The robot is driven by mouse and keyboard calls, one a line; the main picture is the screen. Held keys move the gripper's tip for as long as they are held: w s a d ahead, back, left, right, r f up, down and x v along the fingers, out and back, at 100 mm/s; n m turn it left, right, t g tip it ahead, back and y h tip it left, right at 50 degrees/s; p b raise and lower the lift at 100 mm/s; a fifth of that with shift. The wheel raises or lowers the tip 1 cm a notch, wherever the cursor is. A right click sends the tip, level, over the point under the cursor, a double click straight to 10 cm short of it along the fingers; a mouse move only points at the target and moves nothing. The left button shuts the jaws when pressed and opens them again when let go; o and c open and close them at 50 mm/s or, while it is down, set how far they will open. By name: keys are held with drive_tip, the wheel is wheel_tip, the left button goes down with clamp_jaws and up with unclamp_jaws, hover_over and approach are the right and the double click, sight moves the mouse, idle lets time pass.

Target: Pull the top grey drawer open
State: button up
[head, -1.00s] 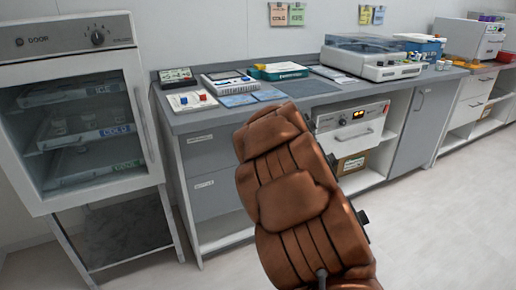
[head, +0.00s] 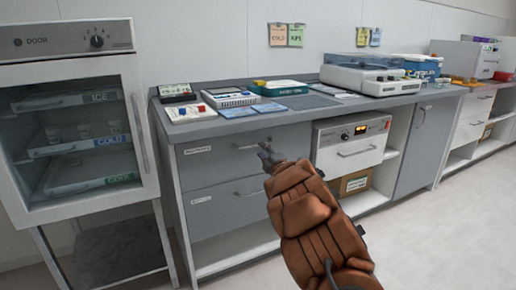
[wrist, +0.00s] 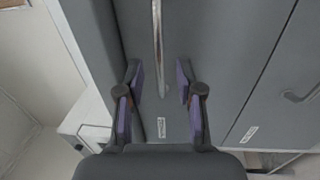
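The top grey drawer (head: 215,157) is shut, under the left part of the counter. It has a white label at its left and a metal bar handle (head: 248,146), partly hidden by my gripper (head: 266,152). My gripper is in front of the drawer's right part. In the wrist view my gripper (wrist: 160,82) is open and empty, one finger either side of the line of the handle (wrist: 157,40). The grey drawer face (wrist: 135,30) fills the middle of that view. I cannot tell how far the fingertips are from the handle.
A lower grey drawer (head: 225,208) is below. The counter (head: 215,127) above carries trays and devices. A white unit with a display (head: 352,142) is at the right, a glass-door cabinet (head: 75,120) at the left. The floor (head: 440,240) at the right is clear.

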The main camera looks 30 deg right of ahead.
drive_tip(key=shift+w+d+r+b, duration=0.1)
drive_tip(key=shift+w+r+b, duration=0.05)
drive_tip(key=shift+w, duration=0.95)
drive_tip(key=shift+w+d+r+b, duration=0.1)
drive_tip(key=shift+w+r+b, duration=0.05)
drive_tip(key=shift+w, duration=0.95)
clamp_jaws()
